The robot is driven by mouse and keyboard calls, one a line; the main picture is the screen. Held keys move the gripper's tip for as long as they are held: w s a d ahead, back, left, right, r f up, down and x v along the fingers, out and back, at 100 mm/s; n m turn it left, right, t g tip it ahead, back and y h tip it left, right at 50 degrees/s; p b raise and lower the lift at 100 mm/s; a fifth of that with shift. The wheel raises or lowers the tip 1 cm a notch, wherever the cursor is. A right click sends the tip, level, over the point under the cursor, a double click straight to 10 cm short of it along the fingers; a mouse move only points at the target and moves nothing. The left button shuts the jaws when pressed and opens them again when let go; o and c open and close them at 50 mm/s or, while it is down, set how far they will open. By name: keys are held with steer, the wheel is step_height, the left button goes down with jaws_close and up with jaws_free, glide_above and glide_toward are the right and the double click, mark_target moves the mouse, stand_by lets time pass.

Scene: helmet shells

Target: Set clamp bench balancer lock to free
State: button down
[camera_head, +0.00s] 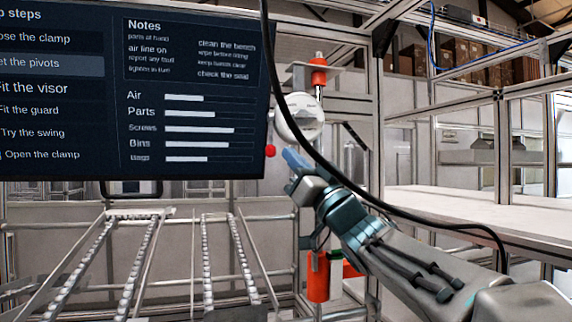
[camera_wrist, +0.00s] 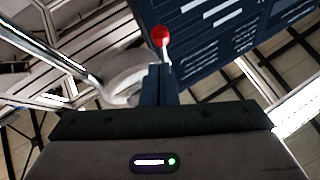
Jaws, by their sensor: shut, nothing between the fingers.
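The balancer (camera_head: 300,117) is a pale round drum hanging from an orange fitting (camera_head: 318,75) on the frame. In the wrist view the drum (camera_wrist: 125,75) shows left of my fingers. A red ball knob (camera_head: 270,151) sits at the drum's lower left. The wrist view shows this knob (camera_wrist: 160,35) on a short pale stem, just beyond my fingertips. My gripper (camera_head: 290,158) is shut and empty, just below the drum and right of the knob. In the wrist view its dark fingers (camera_wrist: 158,72) are together; I cannot tell whether they touch the stem. Lettering on the drum is unreadable.
A large dark screen (camera_head: 130,90) fills the upper left, close to the knob. A black cable (camera_head: 350,185) curves past my arm. An orange cylinder (camera_head: 318,278) hangs below. Roller rails (camera_head: 130,265) lie lower left; a pale shelf (camera_head: 480,210) is at right.

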steer(key=b+v, duration=0.3)
steer(key=v, duration=0.7)
steer(key=w+d+f+m+t+h, duration=0.1)
steer(key=w+d+f+m+h, duration=0.1)
steer(key=d+f+m+h, duration=0.35)
steer(key=w+d+f+m+t+h, duration=0.1)
steer(key=w+d+f+m+h, duration=0.15)
steer(key=f+h, duration=0.55)
steer(key=s+d+f+m+g+h, duration=0.1)
steer(key=s+d+f+g+h, duration=0.1)
steer(key=f, duration=0.4)
steer(key=s+d+f+m+g+h, duration=0.1)
steer(key=d+f+g+h, duration=0.2)
steer(key=f, duration=0.4)
steer(key=s+f+n+g+p, duration=0.1)
steer(key=s+f+g, duration=1)
steer(key=s+f, duration=0.8)
steer(key=shift+s+d+f+g, duration=0.15)
steer(key=shift+s+f+g, duration=0.15)
steer(key=shift+s, duration=0.75)
